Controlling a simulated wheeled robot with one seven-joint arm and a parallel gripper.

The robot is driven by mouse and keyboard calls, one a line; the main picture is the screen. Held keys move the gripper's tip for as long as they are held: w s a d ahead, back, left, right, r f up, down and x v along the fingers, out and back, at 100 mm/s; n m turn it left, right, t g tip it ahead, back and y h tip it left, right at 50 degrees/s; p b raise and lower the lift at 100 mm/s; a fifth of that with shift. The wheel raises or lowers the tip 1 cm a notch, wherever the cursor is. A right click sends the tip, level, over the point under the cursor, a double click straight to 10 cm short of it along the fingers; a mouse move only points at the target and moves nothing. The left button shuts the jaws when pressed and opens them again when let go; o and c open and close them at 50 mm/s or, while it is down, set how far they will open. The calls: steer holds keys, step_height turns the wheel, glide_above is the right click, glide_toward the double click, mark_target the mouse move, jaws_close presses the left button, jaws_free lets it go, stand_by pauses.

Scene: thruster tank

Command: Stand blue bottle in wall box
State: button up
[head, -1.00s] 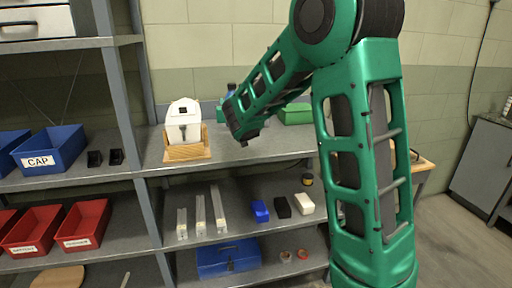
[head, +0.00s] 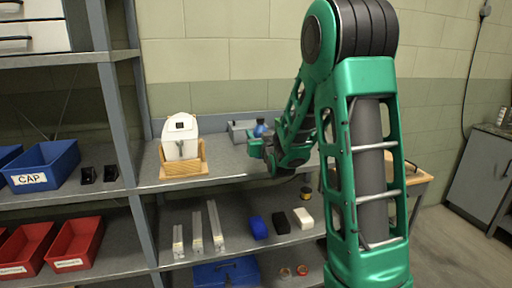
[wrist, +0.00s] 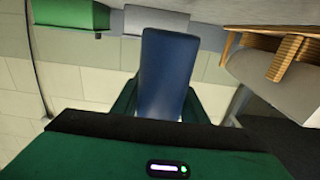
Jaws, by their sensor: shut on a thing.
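The blue bottle (head: 260,128) is in the jaws of my gripper (head: 264,149), above the upper shelf. In the wrist view the bottle (wrist: 166,72) fills the middle between the two green fingers (wrist: 160,100). My gripper is shut on it. A grey box, likely the wall box (head: 238,131), is at the back of the shelf against the wall, behind and left of the bottle. In the wrist view, which looks upside down, the grey box (wrist: 155,22) is just beyond the bottle's end. The gripper hides the bottle's lower part in the head view.
A white device on a wooden stand (head: 183,168) is left of my gripper on the same shelf. A green bin (wrist: 72,16) shows in the wrist view. The shelf below holds a blue block (head: 258,227), a black one and a white one. Shelf between stand and gripper is clear.

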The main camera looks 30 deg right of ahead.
steer(key=shift+f, duration=2.05)
steer(key=o, duration=1.2)
steer(key=shift+f, duration=0.1)
steer(key=shift+s, duration=0.15)
